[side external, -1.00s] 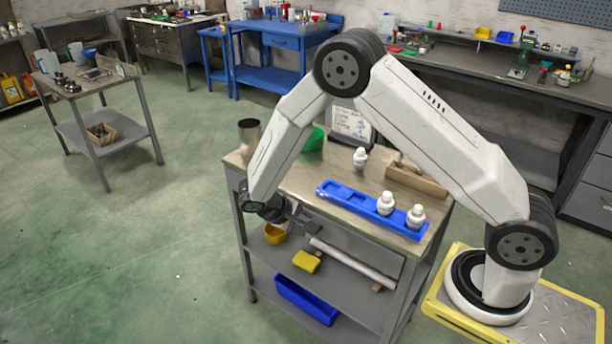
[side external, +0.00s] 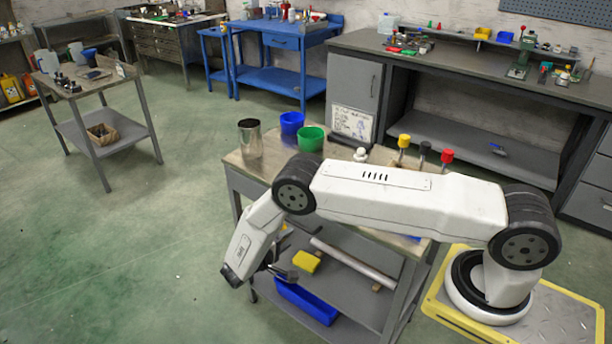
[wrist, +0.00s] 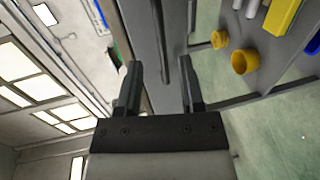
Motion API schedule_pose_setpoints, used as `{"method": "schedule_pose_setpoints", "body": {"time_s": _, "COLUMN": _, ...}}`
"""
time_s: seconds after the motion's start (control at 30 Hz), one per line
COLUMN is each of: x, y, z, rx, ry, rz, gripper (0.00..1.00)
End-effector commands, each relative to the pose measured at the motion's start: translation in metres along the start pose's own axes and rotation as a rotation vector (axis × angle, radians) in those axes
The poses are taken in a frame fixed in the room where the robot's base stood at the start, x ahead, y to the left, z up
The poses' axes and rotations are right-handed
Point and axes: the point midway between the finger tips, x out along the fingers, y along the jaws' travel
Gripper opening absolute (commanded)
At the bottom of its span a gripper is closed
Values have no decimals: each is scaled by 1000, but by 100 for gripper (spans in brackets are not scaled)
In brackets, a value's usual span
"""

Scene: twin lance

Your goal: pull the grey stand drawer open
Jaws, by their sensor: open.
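The grey stand (side external: 236,182) is in the middle of the side view. My forearm covers most of its upper front, so how far its drawer is out cannot be told there. My gripper (side external: 284,271) is low in front of the stand's near side, its jaws small and partly hidden. In the wrist view my gripper (wrist: 160,82) is open, with two dark fingers apart and nothing held. Beyond and between the fingers is a grey front panel (wrist: 138,30) with a long dark bar, likely the drawer handle (wrist: 159,40). Contact between the fingers and the bar cannot be made out.
Open floor lies left.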

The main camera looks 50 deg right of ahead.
Motion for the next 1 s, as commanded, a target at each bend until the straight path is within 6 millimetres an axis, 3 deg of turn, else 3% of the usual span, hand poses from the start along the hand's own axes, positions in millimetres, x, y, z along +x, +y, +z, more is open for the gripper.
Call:
{"method": "schedule_pose_setpoints", "body": {"time_s": 0.37, "x": 7, "y": 0, "z": 0, "rx": 1, "ry": 1, "rz": 4, "gripper": 49}}
{"method": "schedule_pose_setpoints", "body": {"time_s": 1.0, "x": 73, "y": 0, "z": 0, "rx": 0, "ry": 0, "rz": 3, "gripper": 49}}
